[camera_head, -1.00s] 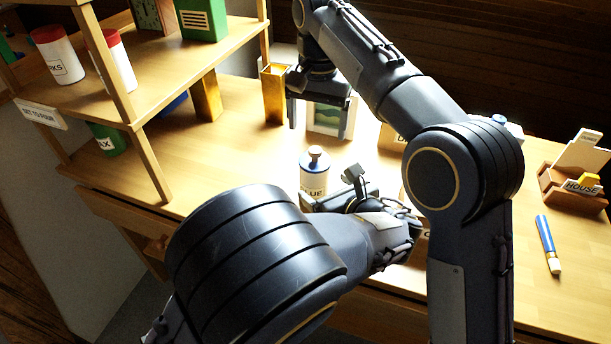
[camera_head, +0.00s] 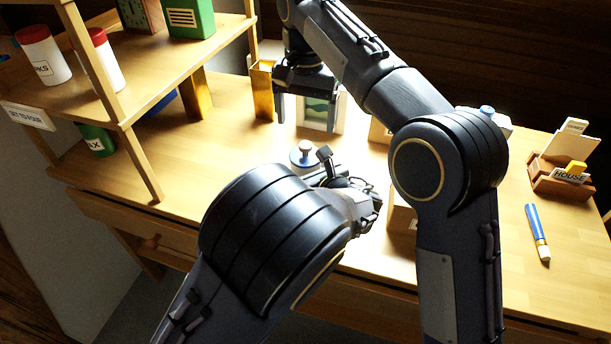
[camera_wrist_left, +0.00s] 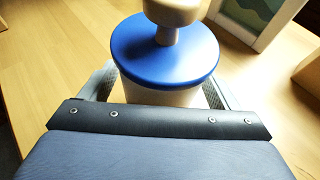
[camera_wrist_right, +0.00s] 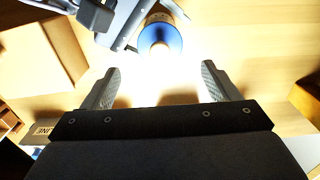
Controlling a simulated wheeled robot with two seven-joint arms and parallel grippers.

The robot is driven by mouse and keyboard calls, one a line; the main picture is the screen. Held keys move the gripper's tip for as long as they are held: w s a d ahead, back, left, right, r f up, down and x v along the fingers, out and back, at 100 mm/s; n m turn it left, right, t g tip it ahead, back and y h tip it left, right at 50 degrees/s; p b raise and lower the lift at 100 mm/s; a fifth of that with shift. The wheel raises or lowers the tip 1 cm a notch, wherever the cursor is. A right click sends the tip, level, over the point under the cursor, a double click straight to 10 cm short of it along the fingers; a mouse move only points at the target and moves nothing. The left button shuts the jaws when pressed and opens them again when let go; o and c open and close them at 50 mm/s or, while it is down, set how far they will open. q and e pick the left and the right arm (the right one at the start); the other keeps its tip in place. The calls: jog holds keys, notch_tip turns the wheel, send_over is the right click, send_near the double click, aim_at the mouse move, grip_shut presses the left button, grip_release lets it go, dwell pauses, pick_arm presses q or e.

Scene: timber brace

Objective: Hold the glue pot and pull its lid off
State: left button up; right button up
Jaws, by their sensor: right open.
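The glue pot has a blue lid with a pale knob; the lid (camera_head: 303,158) shows in the head view, while my left arm hides the pot's body. The left wrist view shows the lid (camera_wrist_left: 165,50) seated on the white pot (camera_wrist_left: 160,94). My left gripper (camera_wrist_left: 160,90) has a finger on each side of the pot's body, below the lid. I cannot tell whether the fingers press on it. My right gripper (camera_head: 306,112) is open and empty, pointing down above the table behind the pot. In the right wrist view the lid (camera_wrist_right: 160,38) lies beyond its fingertips.
A wooden shelf unit (camera_head: 90,135) with several containers stands on the left. A yellow-gold open box (camera_head: 262,90) and a framed picture (camera_head: 318,112) stand near my right gripper. A blue brush-like tool (camera_head: 537,230) and a card holder (camera_head: 560,178) are on the right.

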aim_at(306, 144)
pick_arm(q)
jog(key=c, duration=1.2)
jog(key=shift+c, duration=0.6)
pick_arm(e)
jog(key=shift+o, duration=0.9)
notch_tip(306, 144, up, 2)
jog(key=m, duration=0.6)
jog(key=shift+w+r+m, duration=0.1)
jog(key=shift+w+m, duration=0.05)
jog(key=shift+m, duration=0.25)
notch_tip(306, 144, down, 10)
jog(key=m, duration=0.7)
jog(key=shift+d+r+m, duration=0.1)
jog(key=shift+r+m, duration=0.05)
jog(key=shift+m, duration=0.25)
